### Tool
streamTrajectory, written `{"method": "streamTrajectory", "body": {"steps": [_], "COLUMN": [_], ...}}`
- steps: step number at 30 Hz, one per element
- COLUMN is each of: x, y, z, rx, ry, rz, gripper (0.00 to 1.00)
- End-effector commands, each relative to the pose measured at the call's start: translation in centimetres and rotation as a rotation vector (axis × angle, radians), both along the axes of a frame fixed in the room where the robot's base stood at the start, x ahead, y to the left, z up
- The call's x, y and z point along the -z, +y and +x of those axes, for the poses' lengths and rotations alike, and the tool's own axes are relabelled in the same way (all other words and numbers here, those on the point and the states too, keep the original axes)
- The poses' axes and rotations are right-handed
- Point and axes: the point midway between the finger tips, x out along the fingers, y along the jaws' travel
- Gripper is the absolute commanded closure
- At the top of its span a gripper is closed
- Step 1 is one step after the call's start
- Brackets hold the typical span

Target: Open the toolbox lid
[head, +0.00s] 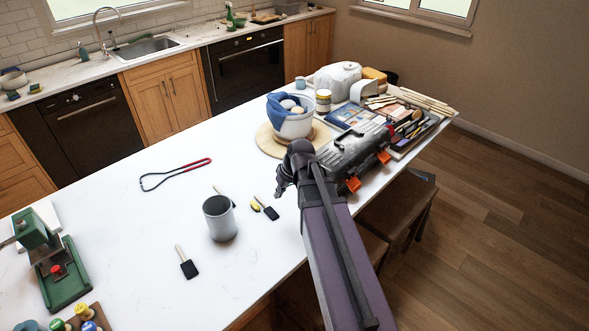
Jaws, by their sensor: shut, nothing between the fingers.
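The toolbox (352,148) is dark grey with orange latches (384,157) on its front side. It sits at the right edge of the white counter, and its lid looks closed. My arm reaches up from the bottom and hides part of the toolbox's left end. My gripper (280,187) is shut and empty, just left of the toolbox and above the counter. I cannot tell whether it touches the toolbox.
A white bowl with a blue cloth (291,121) stands on a round board behind the gripper. A grey cup (219,218), black-headed brushes (188,265) and a red-handled tool (176,174) lie to the left. Books and wooden tools crowd the far right. Stools (398,205) stand below the counter edge.

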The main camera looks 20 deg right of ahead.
Motion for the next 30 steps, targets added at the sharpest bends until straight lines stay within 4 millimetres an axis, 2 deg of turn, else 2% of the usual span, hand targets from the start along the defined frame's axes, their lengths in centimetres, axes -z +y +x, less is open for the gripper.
{"method": "streamTrajectory", "body": {"steps": [1, 6, 12, 18, 26, 29, 30], "x": [0.8, 2.1, 2.8, 3.0, 2.9, 2.9, 2.9], "y": [1.4, 4.0, 5.4, 5.8, 5.8, 5.8, 5.8], "z": [-1.7, -5.6, -8.6, -9.7, -9.6, -9.6, -9.6], "rx": [0.010, 0.079, 0.150, 0.182, 0.185, 0.184, 0.184], "ry": [0.037, 0.143, 0.206, 0.225, 0.226, 0.226, 0.226], "rz": [-0.031, -0.144, -0.250, -0.294, -0.296, -0.296, -0.295], "gripper": [1.00, 1.00, 1.00, 1.00, 1.00, 0.73, 0.61]}}
